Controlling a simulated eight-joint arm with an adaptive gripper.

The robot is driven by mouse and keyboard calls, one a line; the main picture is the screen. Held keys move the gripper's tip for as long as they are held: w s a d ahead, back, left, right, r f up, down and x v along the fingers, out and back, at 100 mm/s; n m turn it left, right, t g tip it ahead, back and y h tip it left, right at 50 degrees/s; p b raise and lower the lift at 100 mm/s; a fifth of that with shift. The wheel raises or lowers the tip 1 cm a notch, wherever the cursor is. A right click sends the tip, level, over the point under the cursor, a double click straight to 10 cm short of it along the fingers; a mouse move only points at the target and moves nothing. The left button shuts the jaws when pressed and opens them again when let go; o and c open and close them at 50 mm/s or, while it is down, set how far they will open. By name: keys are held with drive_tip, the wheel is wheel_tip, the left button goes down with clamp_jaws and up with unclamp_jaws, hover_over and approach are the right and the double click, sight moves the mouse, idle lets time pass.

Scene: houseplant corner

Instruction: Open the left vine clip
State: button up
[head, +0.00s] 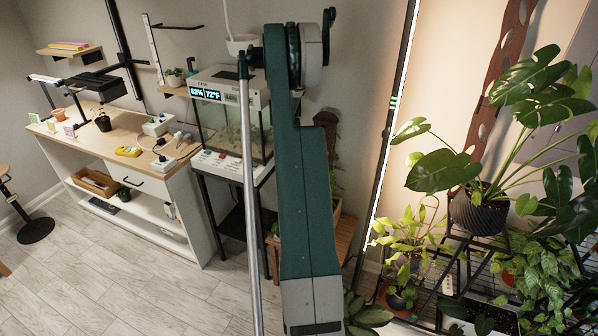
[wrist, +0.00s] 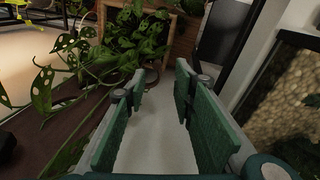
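My gripper (wrist: 160,80) shows in the wrist view with its two green-padded fingers apart and nothing between them. A vine with holed leaves (wrist: 42,90) hangs at the left of the wrist view, left of the fingers. A leafy plant (wrist: 140,32) against a wooden frame (wrist: 187,38) lies beyond the fingertips. I cannot make out a vine clip in either view. In the head view my arm stands upright in the middle and hides part of the scene behind it; my gripper's fingers cannot be made out there.
A glass terrarium (head: 232,128) stands left of my arm, beside a wooden-topped bench (head: 100,125). A tall light bar (head: 385,140) stands to the right. A plant rack with a dark ribbed pot (head: 478,213) fills the far right. Pale floor (head: 120,285) is clear at front left.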

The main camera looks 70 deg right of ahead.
drive_tip(key=shift+s+d+f+n+y, duration=0.2)
drive_tip(key=shift+d+n+y, duration=0.15)
drive_tip(key=shift+d, duration=0.25)
drive_tip(key=shift+f, duration=0.15)
drive_tip(key=shift+s+d+f+b, duration=0.1)
drive_tip(key=shift+s+f+b, duration=0.1)
drive_tip(key=shift+f, duration=1.05)
drive_tip(key=shift+s+f+b, duration=0.2)
drive_tip(key=shift+s+f, duration=0.05)
drive_tip(key=shift+f, duration=0.95)
drive_tip(key=shift+s+d+f+b, duration=0.1)
drive_tip(key=shift+s+f+b, duration=0.1)
drive_tip(key=shift+f, duration=1.05)
drive_tip(key=shift+c, duration=0.2)
clamp_jaws()
